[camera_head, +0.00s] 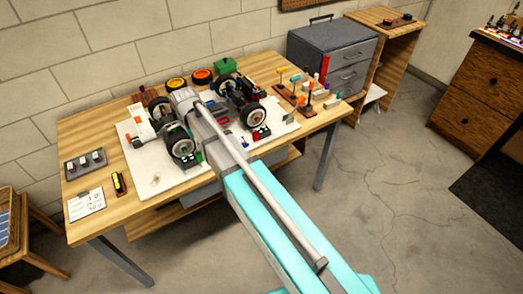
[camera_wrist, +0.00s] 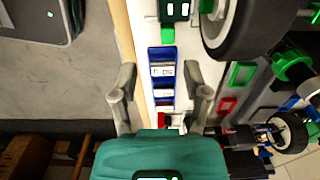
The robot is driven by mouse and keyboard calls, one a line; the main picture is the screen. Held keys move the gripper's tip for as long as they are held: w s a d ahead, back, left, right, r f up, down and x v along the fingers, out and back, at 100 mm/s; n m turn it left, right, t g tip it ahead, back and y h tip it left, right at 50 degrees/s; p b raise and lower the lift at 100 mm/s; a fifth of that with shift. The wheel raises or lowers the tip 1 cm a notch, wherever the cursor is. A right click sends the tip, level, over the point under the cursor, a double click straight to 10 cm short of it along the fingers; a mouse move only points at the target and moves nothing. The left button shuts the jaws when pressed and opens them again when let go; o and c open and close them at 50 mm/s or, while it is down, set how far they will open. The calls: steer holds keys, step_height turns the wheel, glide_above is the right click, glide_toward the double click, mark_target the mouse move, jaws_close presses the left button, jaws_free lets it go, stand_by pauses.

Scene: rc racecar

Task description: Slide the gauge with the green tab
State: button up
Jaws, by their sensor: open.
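In the wrist view a slim blue gauge (camera_wrist: 162,95) with white labelled sections lies on the white board. A green tab (camera_wrist: 168,34) stands at its upper end, and red shows near its lower end. My gripper (camera_wrist: 160,72) is open, with one finger on each side of the blue gauge. No contact shows, and its height above the gauge is hard to tell. In the head view my arm covers the middle of the car, and the gripper's fingers cannot be made out.
A car wheel (camera_wrist: 235,28) and a dark block (camera_wrist: 176,10) sit close to the green tab. Green (camera_wrist: 242,74) and red (camera_wrist: 228,105) frames lie to the right. The table edge (camera_wrist: 128,35) runs along the left. The car's board (camera_head: 158,178) has clear room at front left.

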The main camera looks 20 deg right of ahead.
steer(key=shift+r+p, duration=2.75)
steer(key=shift+r, duration=0.3)
steer(key=s+d+f+n+b, duration=0.2)
steer(key=s+d+n, duration=1.2)
steer(key=d, duration=0.5)
steer(key=shift+s+d+n, duration=0.35)
steer(key=shift+s+n, duration=0.05)
steer(key=shift+s, duration=0.75)
steer(key=n, duration=2.1)
glide_above(198, 154)
steer(key=shift+w+d, duration=0.1)
steer(key=shift+f, duration=0.1)
